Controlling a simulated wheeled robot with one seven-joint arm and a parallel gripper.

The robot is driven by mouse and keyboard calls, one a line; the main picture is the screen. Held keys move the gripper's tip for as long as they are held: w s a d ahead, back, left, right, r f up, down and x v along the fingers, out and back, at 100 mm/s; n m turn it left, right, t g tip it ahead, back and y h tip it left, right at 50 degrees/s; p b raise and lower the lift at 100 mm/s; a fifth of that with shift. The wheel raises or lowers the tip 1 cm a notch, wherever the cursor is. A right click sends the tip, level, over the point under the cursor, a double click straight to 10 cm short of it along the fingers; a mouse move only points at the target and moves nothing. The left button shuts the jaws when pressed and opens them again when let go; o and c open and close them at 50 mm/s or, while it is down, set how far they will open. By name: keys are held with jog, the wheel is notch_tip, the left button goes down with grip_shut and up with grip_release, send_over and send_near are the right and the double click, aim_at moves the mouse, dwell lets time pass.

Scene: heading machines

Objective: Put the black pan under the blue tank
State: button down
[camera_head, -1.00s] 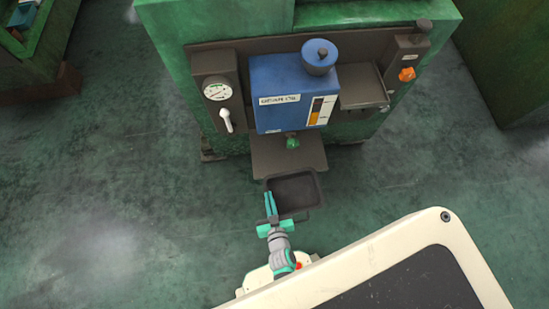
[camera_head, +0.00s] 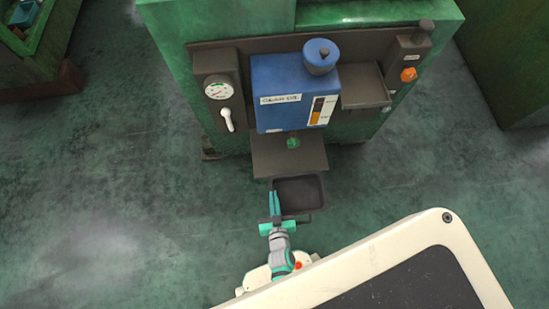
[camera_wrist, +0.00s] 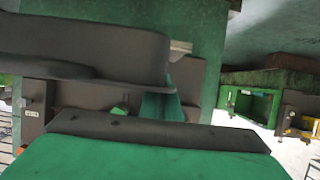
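The black pan (camera_head: 299,192) is a shallow rectangular tray just in front of the dark shelf (camera_head: 265,158) beneath the blue tank (camera_head: 284,95). A green tap (camera_head: 293,143) shows below the tank, above that shelf. My gripper (camera_head: 274,203) is at the pan's left side and appears shut on its edge. In the wrist view the pan's dark wall (camera_wrist: 85,50) fills the upper left, with a teal finger behind it and the other large in front. The exact contact is partly hidden.
The green machine (camera_head: 175,60) carries a gauge with a white lever (camera_head: 227,118) at left, and a small dark tray (camera_head: 365,88) and orange knob (camera_head: 408,75) at right. My cream base lies below. The floor on both sides is clear.

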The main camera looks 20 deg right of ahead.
jog(key=x, duration=0.4)
jog(key=shift+w+d+r, duration=0.1)
jog(key=shift+w+r, duration=0.15)
jog(key=shift+w, duration=0.05)
send_over(267, 150)
jog(key=shift+d+f, duration=0.1)
jog(key=shift+f, duration=0.85)
dwell(0.8)
jog(key=shift+f, duration=0.15)
dwell(0.4)
jog(key=c, duration=1.9)
grip_release()
jog(key=shift+s, duration=0.1)
